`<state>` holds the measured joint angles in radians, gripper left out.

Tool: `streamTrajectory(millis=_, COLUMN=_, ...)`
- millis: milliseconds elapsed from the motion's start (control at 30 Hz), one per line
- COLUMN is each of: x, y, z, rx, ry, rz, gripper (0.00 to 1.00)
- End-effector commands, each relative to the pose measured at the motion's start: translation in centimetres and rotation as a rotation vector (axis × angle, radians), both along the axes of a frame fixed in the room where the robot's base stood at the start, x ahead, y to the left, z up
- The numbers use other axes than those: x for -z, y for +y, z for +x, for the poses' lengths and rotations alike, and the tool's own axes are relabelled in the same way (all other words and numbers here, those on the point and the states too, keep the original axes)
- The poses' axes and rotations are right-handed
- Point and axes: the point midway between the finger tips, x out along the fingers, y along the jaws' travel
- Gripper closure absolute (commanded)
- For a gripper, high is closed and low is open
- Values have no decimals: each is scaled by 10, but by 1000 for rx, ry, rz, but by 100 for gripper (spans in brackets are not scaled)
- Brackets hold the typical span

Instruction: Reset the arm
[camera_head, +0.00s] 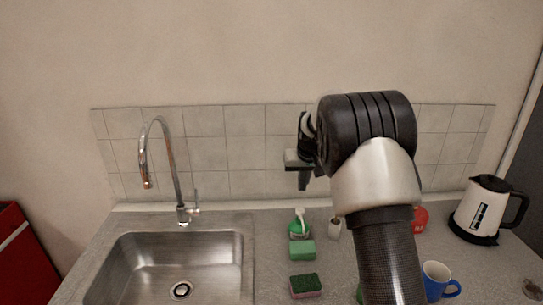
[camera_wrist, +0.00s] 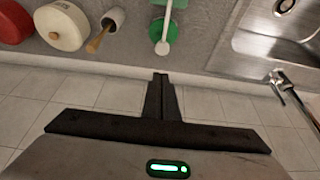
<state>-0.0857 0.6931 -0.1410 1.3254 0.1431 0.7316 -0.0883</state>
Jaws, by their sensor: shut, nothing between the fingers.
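My gripper (camera_head: 304,183) hangs over the back of the counter in the head view, in front of the tiled wall. It is above a green and white bottle (camera_head: 300,225). In the wrist view my gripper (camera_wrist: 160,76) shows its fingers together with nothing between them. My arm fills the centre right of the head view, bent at a dark joint, and hides part of the counter and wall behind it.
A steel sink (camera_head: 178,262) with a tall tap (camera_head: 180,180) is at left. Two sponges (camera_head: 303,250) (camera_head: 306,286), a blue mug (camera_head: 437,281) and a kettle (camera_head: 487,210) stand on the counter. A lidded cream pot (camera_wrist: 61,27) and a wooden-handled brush (camera_wrist: 104,32) show in the wrist view.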

Motion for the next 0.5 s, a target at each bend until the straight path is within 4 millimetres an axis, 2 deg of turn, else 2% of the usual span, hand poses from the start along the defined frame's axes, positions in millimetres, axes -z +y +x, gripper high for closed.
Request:
streamTrajectory(millis=33, x=-20, y=-1, z=-10, rx=3, ry=-11, rz=6, gripper=100)
streamTrajectory(millis=167, x=-74, y=-2, z=-56, rx=10, ry=-25, rz=23, gripper=100)
streamTrajectory(millis=300, x=-125, y=-2, z=-128, rx=13, ry=-38, rz=40, gripper=100)
streamTrajectory(millis=400, x=-150, y=-1, z=-183, rx=10, ry=-47, rz=46, gripper=100)
streamTrajectory(millis=467, x=-161, y=0, z=-217, rx=7, ry=-54, rz=46, gripper=100)
streamTrajectory(millis=500, x=-166, y=1, z=-240, rx=5, ry=-58, rz=45, gripper=100)
